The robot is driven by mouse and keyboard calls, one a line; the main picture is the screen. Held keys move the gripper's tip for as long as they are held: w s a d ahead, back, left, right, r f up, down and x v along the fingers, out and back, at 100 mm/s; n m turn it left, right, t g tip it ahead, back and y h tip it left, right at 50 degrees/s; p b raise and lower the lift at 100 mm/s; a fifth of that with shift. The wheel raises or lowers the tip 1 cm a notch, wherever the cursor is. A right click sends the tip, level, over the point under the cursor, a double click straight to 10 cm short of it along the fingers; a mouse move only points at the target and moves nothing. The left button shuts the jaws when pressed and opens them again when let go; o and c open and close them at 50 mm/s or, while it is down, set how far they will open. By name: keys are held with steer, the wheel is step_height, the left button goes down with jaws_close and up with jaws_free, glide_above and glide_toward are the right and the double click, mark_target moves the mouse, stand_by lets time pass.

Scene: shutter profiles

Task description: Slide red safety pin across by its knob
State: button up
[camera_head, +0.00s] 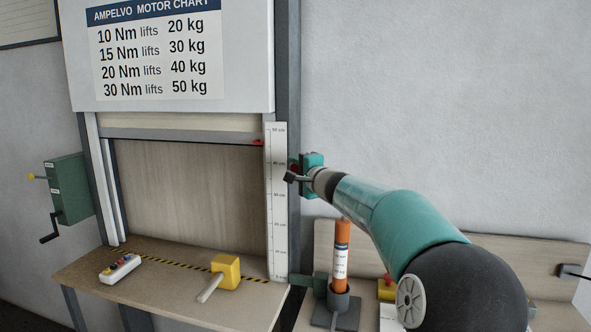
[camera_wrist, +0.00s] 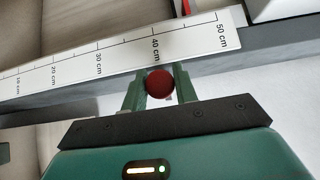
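The red safety pin's round knob (camera_wrist: 159,82) shows in the wrist view in front of the grey post, below the ruler's 40 cm mark. My gripper (camera_wrist: 160,88) has a green finger on each side of the knob, and the knob fills the gap between them. The gripper looks shut on it. In the head view my gripper (camera_head: 303,167) is at the upright post right of the shutter, with a bit of the red knob (camera_head: 294,166) showing beside it. The pin's shaft is hidden.
A white ruler (camera_head: 277,210) runs up the frame beside the shutter panel (camera_head: 190,195). A yellow-headed mallet (camera_head: 225,272) and a button box (camera_head: 120,268) lie on the bench. An orange cylinder (camera_head: 341,255) stands below my arm. A green crank box (camera_head: 67,190) is at left.

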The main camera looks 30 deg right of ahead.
jaws_close()
steer(key=shift+w+a+r, duration=0.1)
steer(key=shift+w+a, duration=1.35)
steer(key=shift+w, duration=0.1)
steer(key=shift+a, duration=0.1)
steer(key=o, duration=0.8)
jaws_free()
steer(key=shift+w, duration=0.25)
steer(key=shift+o, duration=0.2)
steer(key=shift+s, duration=0.15)
steer(key=s, duration=1.4)
steer(key=shift+a, duration=0.3)
